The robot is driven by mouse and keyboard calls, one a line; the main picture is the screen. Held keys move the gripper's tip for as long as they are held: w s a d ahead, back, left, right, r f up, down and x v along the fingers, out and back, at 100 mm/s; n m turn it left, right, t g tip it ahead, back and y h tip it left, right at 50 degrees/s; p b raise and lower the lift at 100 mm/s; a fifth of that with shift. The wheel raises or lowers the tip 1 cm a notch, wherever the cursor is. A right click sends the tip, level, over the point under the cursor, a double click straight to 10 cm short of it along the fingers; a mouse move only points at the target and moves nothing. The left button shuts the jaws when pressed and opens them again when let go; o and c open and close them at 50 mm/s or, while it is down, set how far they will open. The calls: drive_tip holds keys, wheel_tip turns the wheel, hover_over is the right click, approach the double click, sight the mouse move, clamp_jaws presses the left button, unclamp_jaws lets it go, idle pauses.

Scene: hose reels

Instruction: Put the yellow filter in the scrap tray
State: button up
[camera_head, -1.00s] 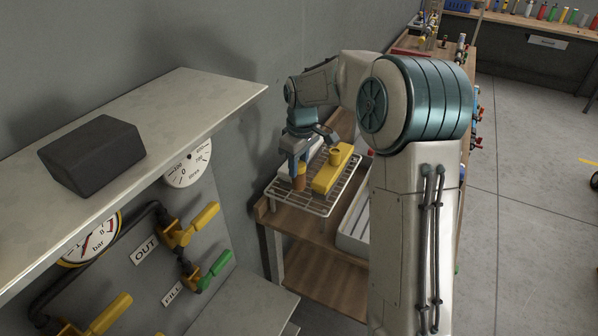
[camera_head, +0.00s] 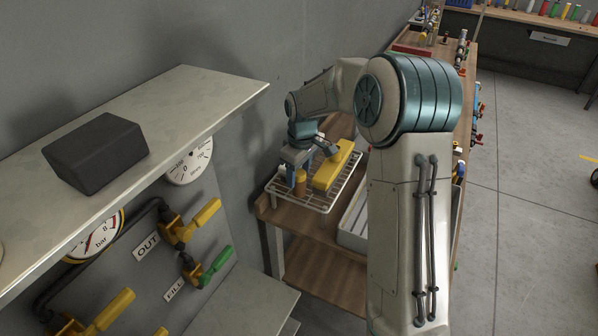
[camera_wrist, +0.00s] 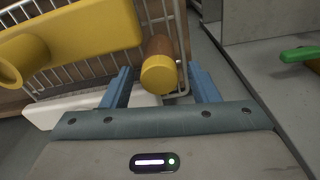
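A short cylinder with a yellow end and an orange-brown body (camera_wrist: 158,74) stands on the white wire rack (camera_head: 318,206); it appears to be the yellow filter. In the head view the cylinder (camera_head: 299,184) is just under my gripper (camera_head: 298,178). In the wrist view my gripper (camera_wrist: 161,78) is open, with one blue finger on each side of the cylinder and gaps showing. A larger yellow block with a round spout (camera_wrist: 75,40) is beside it, also in the head view (camera_head: 335,166). A pale tray (camera_head: 352,236), possibly the scrap tray, is partly hidden by my arm.
A white object (camera_wrist: 90,108) lies on the rack near my left finger. The rack stands on a wooden bench (camera_head: 290,224) against the grey wall. At left, a shelf (camera_head: 190,100) with a dark block (camera_head: 95,152) juts out above gauges and valve handles.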

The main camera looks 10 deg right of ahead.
drive_tip(key=shift+r, duration=0.1)
wheel_tip(320, 180, up, 11)
drive_tip(key=b, duration=0.1)
drive_tip(key=s+d+r+m, duration=0.1)
drive_tip(key=s+r+m, duration=0.15)
drive_tip(key=s, duration=0.45)
drive_tip(key=s+d+f+m+t, duration=0.1)
drive_tip(key=s+d+m, duration=0.1)
drive_tip(key=s, duration=0.9)
drive_tip(key=s+d+f+m+t, duration=0.2)
drive_tip(key=s+m, duration=0.2)
drive_tip(key=s, duration=0.8)
drive_tip(key=shift+d+m+h, duration=0.2)
drive_tip(key=shift+m+h, duration=0.1)
drive_tip(key=shift+m, duration=0.05)
drive_tip(key=shift+f, duration=0.1)
drive_tip(key=c, duration=0.3)
drive_tip(key=shift+a, duration=0.1)
drive_tip(key=shift+c, duration=0.4)
